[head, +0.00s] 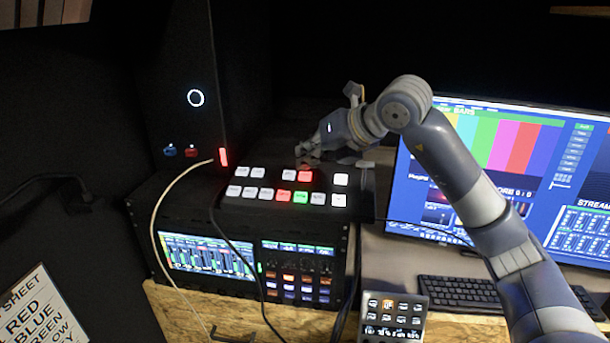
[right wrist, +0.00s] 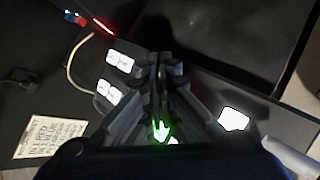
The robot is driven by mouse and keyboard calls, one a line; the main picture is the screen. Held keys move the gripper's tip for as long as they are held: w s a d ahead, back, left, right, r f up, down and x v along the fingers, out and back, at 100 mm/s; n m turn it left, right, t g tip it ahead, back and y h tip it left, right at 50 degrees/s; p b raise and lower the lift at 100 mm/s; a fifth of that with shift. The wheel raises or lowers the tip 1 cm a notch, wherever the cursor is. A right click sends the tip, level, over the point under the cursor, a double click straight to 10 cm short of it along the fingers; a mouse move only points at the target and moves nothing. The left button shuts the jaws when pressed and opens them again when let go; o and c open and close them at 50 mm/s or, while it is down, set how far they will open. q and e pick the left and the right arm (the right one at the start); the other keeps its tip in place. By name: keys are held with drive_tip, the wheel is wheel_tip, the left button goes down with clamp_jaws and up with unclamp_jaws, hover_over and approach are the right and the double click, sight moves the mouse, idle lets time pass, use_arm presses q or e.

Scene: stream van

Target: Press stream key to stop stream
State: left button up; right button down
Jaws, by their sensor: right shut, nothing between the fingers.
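The switcher panel (head: 270,210) lies on top of a black rack unit, with rows of white lit keys. A red key (head: 305,176) is lit in its back row. A second red key (head: 284,196) and a green key (head: 300,197) are lit in the front row. I cannot read which one is the stream key. My right gripper (head: 308,154) is shut and empty, with its tips just behind and above the back-row red key; contact cannot be told. In the right wrist view, the shut fingers (right wrist: 162,75) hide part of the panel, and a green-lit key (right wrist: 161,132) shows between them.
A monitor (head: 490,165) with colour bars stands at right, behind my right arm. A keyboard (head: 460,291) and a small key pad (head: 393,316) are on the desk. A pale cable (head: 156,225) runs down the left. A printed sheet (head: 40,308) is at lower left.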

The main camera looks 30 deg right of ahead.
idle(0.6)
drive_tip(key=shift+w+d+f+b, duration=0.1)
drive_tip(key=shift+f+b, duration=0.25)
drive_tip(key=shift+f, duration=0.05)
drive_tip(key=shift+f+b, duration=0.35)
drive_tip(key=shift+f, duration=0.1)
idle(0.5)
drive_tip(key=shift+r, duration=0.15)
drive_tip(key=shift+r+p, duration=0.6)
drive_tip(key=shift+r, duration=0.1)
drive_tip(key=r+p, duration=0.2)
drive_tip(key=r, duration=0.1)
drive_tip(key=s+a+r+p, duration=0.1)
drive_tip(key=shift+s+r, duration=0.1)
drive_tip(key=shift+r, duration=0.3)
idle(0.9)
